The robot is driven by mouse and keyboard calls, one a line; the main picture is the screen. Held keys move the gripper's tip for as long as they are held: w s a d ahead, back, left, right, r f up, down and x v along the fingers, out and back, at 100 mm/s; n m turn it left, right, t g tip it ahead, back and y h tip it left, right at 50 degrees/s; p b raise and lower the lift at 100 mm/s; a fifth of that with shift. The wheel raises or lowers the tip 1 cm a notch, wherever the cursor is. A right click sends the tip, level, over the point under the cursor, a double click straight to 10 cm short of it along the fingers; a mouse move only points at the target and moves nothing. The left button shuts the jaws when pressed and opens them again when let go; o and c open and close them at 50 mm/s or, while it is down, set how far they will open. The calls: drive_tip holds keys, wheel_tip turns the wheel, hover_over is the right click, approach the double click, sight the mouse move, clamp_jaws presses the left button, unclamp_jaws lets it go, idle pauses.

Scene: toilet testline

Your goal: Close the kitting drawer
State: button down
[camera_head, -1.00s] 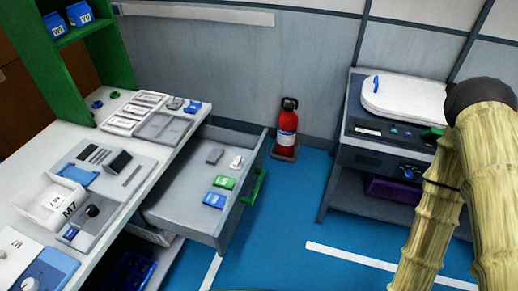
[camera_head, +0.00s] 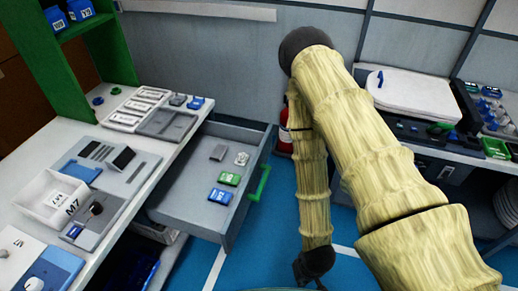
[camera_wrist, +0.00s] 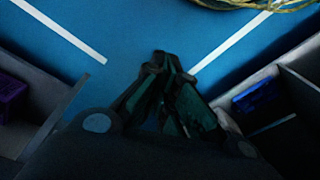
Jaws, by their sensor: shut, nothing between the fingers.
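The kitting drawer (camera_head: 188,198) is a grey tray pulled out from under the white worktop at left. Its green handle (camera_head: 262,183) is on the front panel, facing right. Several small parts lie in it, among them a green one (camera_head: 229,179) and a blue one (camera_head: 220,196). My gripper (camera_wrist: 161,58) is shut and empty in the wrist view, over the blue floor. In the head view my arm hangs down to the right of the drawer, apart from the handle. The fingers cannot be made out there.
The white worktop (camera_head: 106,140) carries trays and parts. A red fire extinguisher (camera_head: 284,130) stands by the wall, partly behind my arm. A bench with a white lid (camera_head: 415,95) stands at right. Blue floor (camera_head: 262,235) is clear before the drawer.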

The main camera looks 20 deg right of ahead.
drive_tip(key=w+d+f+m+t+y+b, duration=0.1)
drive_tip(key=w+f+m+t+b, duration=0.2)
drive_tip(key=w, duration=0.6)
drive_tip(key=w+d+f+m+t+b, duration=0.1)
drive_tip(key=w+d+t+b, duration=0.1)
drive_tip(key=w+b, duration=0.5)
drive_tip(key=w+d+f+m+t+y+b, duration=0.1)
drive_tip(key=w+f+m+t+b, duration=0.15)
drive_tip(key=w, duration=0.75)
drive_tip(key=w+d+r+m+t+b, duration=0.3)
drive_tip(key=w+d+m+t+b, duration=0.15)
drive_tip(key=w+b, duration=0.5)
drive_tip(key=m+t+y+b, duration=0.1)
drive_tip(key=m+t+b, duration=0.2)
drive_tip(key=t+b, duration=0.3)
approach(271, 139)
drive_tip(key=w+r+g+b, duration=0.1)
drive_tip(key=w, duration=0.2)
drive_tip(key=shift+w+a+r, duration=0.25)
drive_tip(key=shift+w+a, duration=0.25)
